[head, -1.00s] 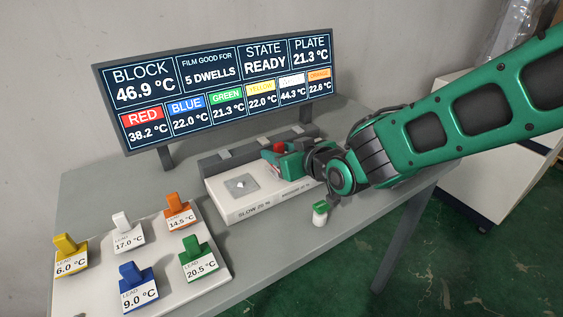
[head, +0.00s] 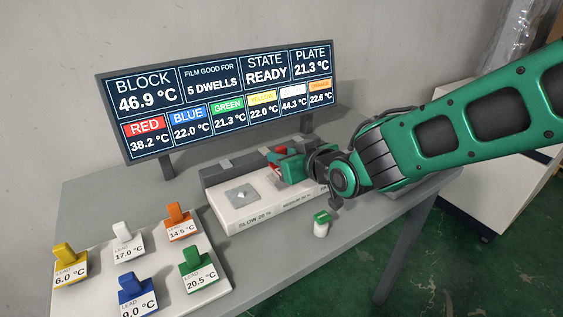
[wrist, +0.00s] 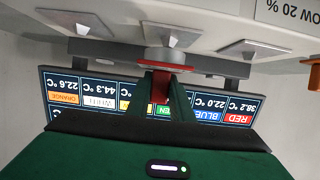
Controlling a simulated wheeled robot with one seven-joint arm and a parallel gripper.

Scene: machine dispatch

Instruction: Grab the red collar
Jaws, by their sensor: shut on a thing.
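The red collar (wrist: 160,88) shows in the wrist view between the fingers of my gripper (wrist: 163,76), which is shut on it. A round grey-and-red base lies just beyond the fingertips, at the middle of three metal pads (wrist: 168,36). I cannot tell whether it touches the pad. In the head view my gripper (head: 284,166) is over the white block (head: 264,212), right of its left pad (head: 241,194). Only small bits of red show there; my gripper hides the rest.
A display (head: 220,100) stands behind the block. A pale tray (head: 207,293) at front left holds yellow, white, orange, blue and green tagged pieces. A small green-topped white container (head: 321,226) stands by the block's front edge.

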